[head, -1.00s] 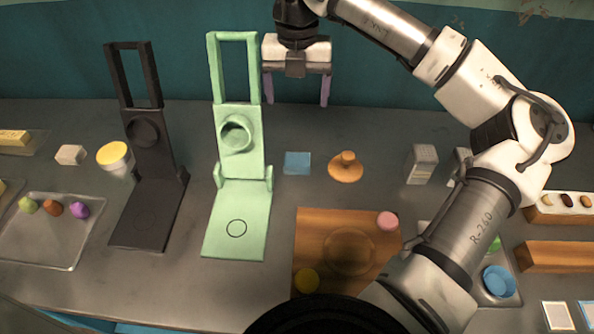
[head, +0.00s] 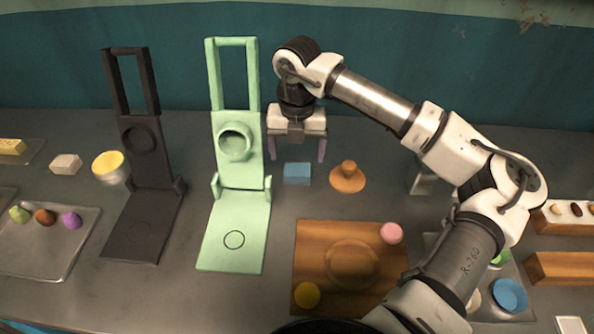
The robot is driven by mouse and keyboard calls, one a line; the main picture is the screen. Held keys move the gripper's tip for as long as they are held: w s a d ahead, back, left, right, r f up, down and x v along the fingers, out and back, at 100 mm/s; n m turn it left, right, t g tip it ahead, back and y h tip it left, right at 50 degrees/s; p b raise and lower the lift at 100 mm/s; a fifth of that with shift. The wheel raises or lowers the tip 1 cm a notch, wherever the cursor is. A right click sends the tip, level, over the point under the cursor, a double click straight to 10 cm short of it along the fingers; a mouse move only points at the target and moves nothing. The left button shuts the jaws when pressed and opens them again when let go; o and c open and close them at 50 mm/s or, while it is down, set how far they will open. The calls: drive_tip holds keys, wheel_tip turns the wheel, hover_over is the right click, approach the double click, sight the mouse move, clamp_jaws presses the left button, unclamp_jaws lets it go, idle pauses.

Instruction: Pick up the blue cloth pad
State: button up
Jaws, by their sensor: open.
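The blue cloth pad (head: 297,174) is a small flat block lying on the grey counter, between the light green stand and the orange knobbed piece. My gripper (head: 297,158) points down over the pad, with its two purple fingers apart, one on the left side and one on the right. The fingertips appear just above or behind the pad. From this view I cannot tell the exact height gap. Nothing is between the fingers.
The light green stand (head: 237,190) is close on the left, with a black stand (head: 147,190) beyond it. The orange knobbed piece (head: 348,178) is close on the right. A wooden board (head: 320,240) with a pink and a yellow round piece lies in front.

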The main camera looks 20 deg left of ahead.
sight(297, 169)
drive_tip(key=f, duration=0.1)
drive_tip(key=f+p, duration=0.2)
drive_tip(key=f, duration=0.1)
drive_tip(key=shift+s, duration=0.3)
drive_tip(key=shift+f, duration=0.55)
drive_tip(key=c, duration=1.1)
drive_tip(key=shift+o, duration=0.2)
drive_tip(key=shift+r, duration=0.1)
wheel_tip(297, 169, up, 28)
drive_tip(key=b, duration=0.4)
drive_tip(key=o, duration=0.4)
drive_tip(key=c, duration=0.3)
